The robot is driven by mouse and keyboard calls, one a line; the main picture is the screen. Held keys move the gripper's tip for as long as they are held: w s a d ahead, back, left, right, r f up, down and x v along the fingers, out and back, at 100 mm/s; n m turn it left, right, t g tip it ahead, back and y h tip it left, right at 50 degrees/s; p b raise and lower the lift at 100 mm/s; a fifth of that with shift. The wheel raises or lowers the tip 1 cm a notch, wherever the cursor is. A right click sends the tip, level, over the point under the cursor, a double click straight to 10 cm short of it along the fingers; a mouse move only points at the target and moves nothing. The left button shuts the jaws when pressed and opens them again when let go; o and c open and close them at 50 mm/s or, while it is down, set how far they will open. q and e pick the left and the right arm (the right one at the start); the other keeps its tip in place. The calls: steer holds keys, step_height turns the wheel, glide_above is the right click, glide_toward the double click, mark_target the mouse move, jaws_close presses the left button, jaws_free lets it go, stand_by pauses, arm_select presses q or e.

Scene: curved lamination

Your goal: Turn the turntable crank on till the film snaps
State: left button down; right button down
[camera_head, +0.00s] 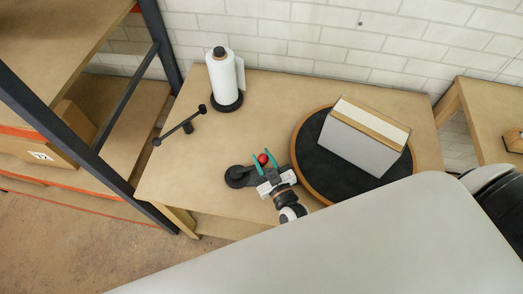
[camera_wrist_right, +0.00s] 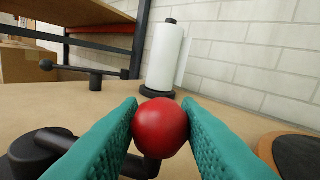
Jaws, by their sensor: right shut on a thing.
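The turntable (camera_head: 307,172) is a round dark disc with a wooden rim at the right of the table; its edge also shows in the wrist view (camera_wrist_right: 299,155). A grey-sided box (camera_head: 362,143) with a pale top stands on it. The crank (camera_head: 238,177) has a black round base and arm, left of the turntable, with a red ball knob (camera_head: 263,158). My right gripper (camera_head: 264,160), with green fingers, is shut on the red knob (camera_wrist_right: 160,128). The film roll (camera_head: 221,75) stands upright on a black base at the back. My left gripper is not in view.
A black bar on a post (camera_head: 181,127) with ball ends stands on the table (camera_head: 185,170), left of the crank. A shelf rack (camera_head: 75,125) stands at the left and another table (camera_head: 490,105) at the right. The table's middle is clear.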

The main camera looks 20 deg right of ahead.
steer(key=shift+s+a+m+h, duration=0.15)
steer(key=shift+s+m+h, duration=0.35)
steer(key=shift+s+h, duration=0.25)
steer(key=shift+w+r, duration=0.1)
steer(key=c, duration=1.3)
jaws_free()
steer(key=shift+c, duration=0.2)
steer(key=shift+o, duration=1.2)
steer(key=shift+w, duration=0.2)
steer(key=s, duration=0.5)
steer(key=s+b, duration=0.1)
steer(key=s, duration=0.5)
steer(key=shift+a+f, duration=0.15)
steer(key=shift+f, duration=0.05)
steer(key=shift+s+r, duration=0.1)
steer(key=shift+s, duration=0.4)
